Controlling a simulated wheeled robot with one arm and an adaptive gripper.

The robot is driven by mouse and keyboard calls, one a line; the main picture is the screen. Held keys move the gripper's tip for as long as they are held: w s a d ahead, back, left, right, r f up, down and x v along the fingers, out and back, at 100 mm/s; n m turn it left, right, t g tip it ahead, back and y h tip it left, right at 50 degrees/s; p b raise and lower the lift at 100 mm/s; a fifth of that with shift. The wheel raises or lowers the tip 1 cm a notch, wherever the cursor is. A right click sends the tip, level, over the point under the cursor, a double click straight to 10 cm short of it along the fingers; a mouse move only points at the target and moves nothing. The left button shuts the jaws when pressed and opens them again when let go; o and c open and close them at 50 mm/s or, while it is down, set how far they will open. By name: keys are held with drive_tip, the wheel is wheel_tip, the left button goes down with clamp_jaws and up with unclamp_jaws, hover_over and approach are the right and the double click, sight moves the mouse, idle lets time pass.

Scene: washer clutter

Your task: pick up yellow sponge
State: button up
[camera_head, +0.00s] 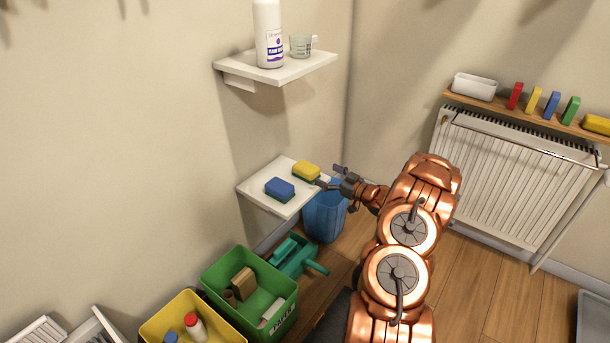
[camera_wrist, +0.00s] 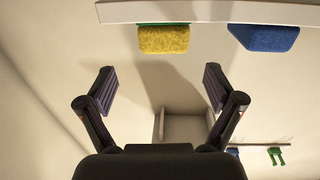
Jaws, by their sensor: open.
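The yellow sponge (camera_head: 306,170), with a green underside, lies on the lower white wall shelf (camera_head: 262,203) near its back right edge. The wrist view, which looks upside down, also shows the yellow sponge (camera_wrist: 163,40) at the top, roughly centred between the fingers but beyond their tips. My gripper (camera_head: 330,176) is open and empty at the right side of the shelf, close to the sponge but apart from it. Both fingers of my gripper (camera_wrist: 158,86) show spread in the wrist view.
A blue sponge (camera_head: 280,187) lies on the same shelf, left of the yellow one. A blue bin (camera_head: 325,217) stands below. An upper shelf (camera_head: 310,65) holds a white bottle (camera_head: 268,35) and a cup (camera_head: 300,46). Green (camera_head: 283,318) and yellow (camera_head: 215,332) crates stand lower down.

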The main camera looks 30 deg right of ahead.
sight(316, 171)
drive_tip(key=shift+s+f, duration=0.15)
drive_tip(key=shift+f, duration=0.2)
drive_tip(key=shift+a, duration=0.1)
drive_tip(key=shift+w+a+y+b, duration=0.15)
drive_tip(key=shift+w+a+b, duration=0.05)
drive_tip(key=shift+w, duration=0.3)
drive_tip(key=shift+w+a+y+b, duration=0.15)
drive_tip(key=shift+w, duration=0.3)
drive_tip(key=shift+r+b+x, duration=0.2)
drive_tip(key=shift+b+x, duration=0.85)
drive_tip(key=shift+x, duration=1.9)
drive_tip(key=c, duration=1.1)
drive_tip(key=shift+c, duration=0.2)
